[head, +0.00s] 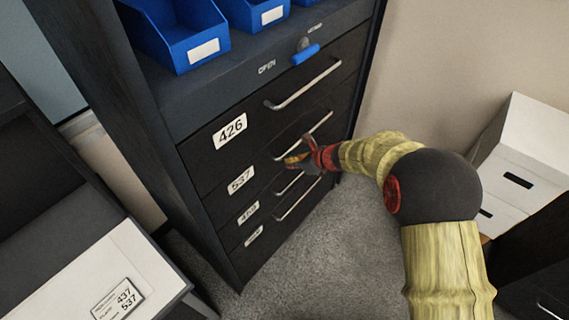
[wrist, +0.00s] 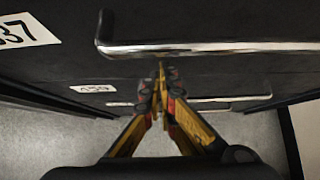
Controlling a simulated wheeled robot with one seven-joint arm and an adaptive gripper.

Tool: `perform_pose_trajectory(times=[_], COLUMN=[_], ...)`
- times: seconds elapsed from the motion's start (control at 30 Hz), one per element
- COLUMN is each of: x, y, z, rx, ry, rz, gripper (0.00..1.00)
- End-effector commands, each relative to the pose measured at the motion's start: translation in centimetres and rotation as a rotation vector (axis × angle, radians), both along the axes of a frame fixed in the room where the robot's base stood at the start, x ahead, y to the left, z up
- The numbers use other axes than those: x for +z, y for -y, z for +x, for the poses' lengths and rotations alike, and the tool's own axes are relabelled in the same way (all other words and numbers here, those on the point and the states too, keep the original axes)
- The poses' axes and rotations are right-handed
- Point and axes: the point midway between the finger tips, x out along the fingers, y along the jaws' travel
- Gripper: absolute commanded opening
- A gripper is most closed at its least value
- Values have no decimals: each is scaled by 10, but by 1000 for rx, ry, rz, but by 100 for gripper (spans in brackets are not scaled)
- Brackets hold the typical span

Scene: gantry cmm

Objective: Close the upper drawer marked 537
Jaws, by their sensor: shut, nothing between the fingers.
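The black drawer marked 537 (head: 240,181) is the second front down in the dark cabinet, below the drawer marked 426 (head: 230,131). Its front looks about flush with its neighbours; I cannot tell if a small gap is left. Its bar handle (head: 316,127) runs along the right half, and in the wrist view this handle (wrist: 210,47) crosses the top. My gripper (head: 292,161) is shut and empty, at the front just below the handle. In the wrist view its fingertips (wrist: 160,72) meet close under the handle; whether they touch the front is unclear.
Two lower drawers with small labels (head: 248,213) and bar handles lie beneath. A blue lever (head: 305,54) beside the word OPEN and blue bins (head: 190,45) are above. White boxes (head: 520,160) stand right; a white surface (head: 90,285) is at lower left. Grey carpet (head: 300,260) is clear.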

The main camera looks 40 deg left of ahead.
Motion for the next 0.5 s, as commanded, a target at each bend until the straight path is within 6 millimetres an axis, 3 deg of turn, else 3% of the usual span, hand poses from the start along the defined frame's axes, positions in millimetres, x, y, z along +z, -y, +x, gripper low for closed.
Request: perform_pose_trajectory(times=[0.07, 0.3, 0.5], x=[2, 44, 63], y=[16, 52, 74], z=[8, 4, 2], rx=[-4, -3, -3], ry=[-1, 0, 0], rz=[-1, 0, -1], gripper=[0, 0, 0])
